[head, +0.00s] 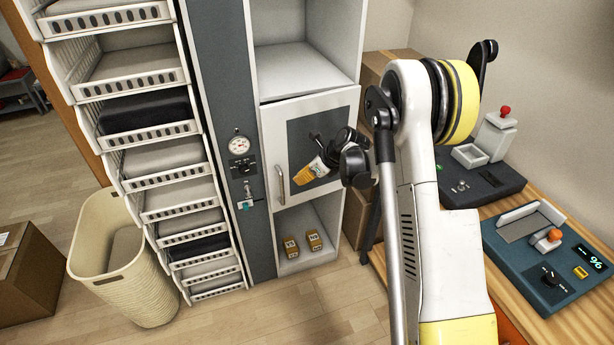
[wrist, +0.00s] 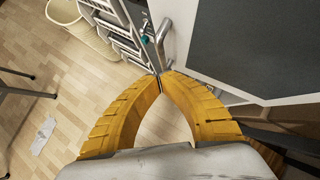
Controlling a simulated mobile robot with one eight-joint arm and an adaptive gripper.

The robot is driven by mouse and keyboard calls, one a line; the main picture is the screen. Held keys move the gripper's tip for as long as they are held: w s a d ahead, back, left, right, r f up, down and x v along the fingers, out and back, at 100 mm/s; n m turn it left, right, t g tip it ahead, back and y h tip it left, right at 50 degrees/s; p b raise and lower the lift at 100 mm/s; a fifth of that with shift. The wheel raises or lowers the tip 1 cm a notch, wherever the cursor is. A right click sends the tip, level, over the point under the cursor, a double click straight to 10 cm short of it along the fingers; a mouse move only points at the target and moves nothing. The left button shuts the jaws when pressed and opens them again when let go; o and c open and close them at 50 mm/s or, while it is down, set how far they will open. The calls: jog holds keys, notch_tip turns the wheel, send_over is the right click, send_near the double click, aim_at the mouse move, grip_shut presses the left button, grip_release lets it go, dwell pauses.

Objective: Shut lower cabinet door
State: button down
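The lower cabinet door (head: 306,107) is white with a dark grey panel and a vertical metal handle (head: 281,185) on its left side. It lies flush or nearly flush with the cabinet front; I cannot tell if a small gap is left. The door panel (wrist: 265,45) fills the upper right of the wrist view, with the handle (wrist: 163,30) at its left edge. My gripper (head: 299,179) is in front of the door, right of the handle. In the wrist view its yellow fingertips (wrist: 162,76) meet, empty, near the handle's end; contact is unclear.
An open shelf with two small boxes (head: 291,247) is below the door, and an empty shelf (head: 300,72) above. A rack of white baskets (head: 175,165) and a cream bin (head: 125,265) stand left. A wooden bench (head: 500,285) with devices is at right.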

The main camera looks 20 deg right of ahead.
aim_at(280, 170)
jog(key=w+a+f, duration=0.1)
jog(key=w, duration=0.1)
jog(key=w+a+f+b, duration=0.1)
jog(key=a, duration=0.1)
jog(key=shift+w+a+f, duration=0.1)
jog(key=shift+w, duration=0.4)
jog(key=shift+a, duration=0.1)
jog(key=w, duration=0.2)
jog(key=w+a, duration=0.1)
jog(key=w, duration=0.1)
jog(key=shift+w+a+b, duration=0.1)
jog(key=shift+b, duration=0.2)
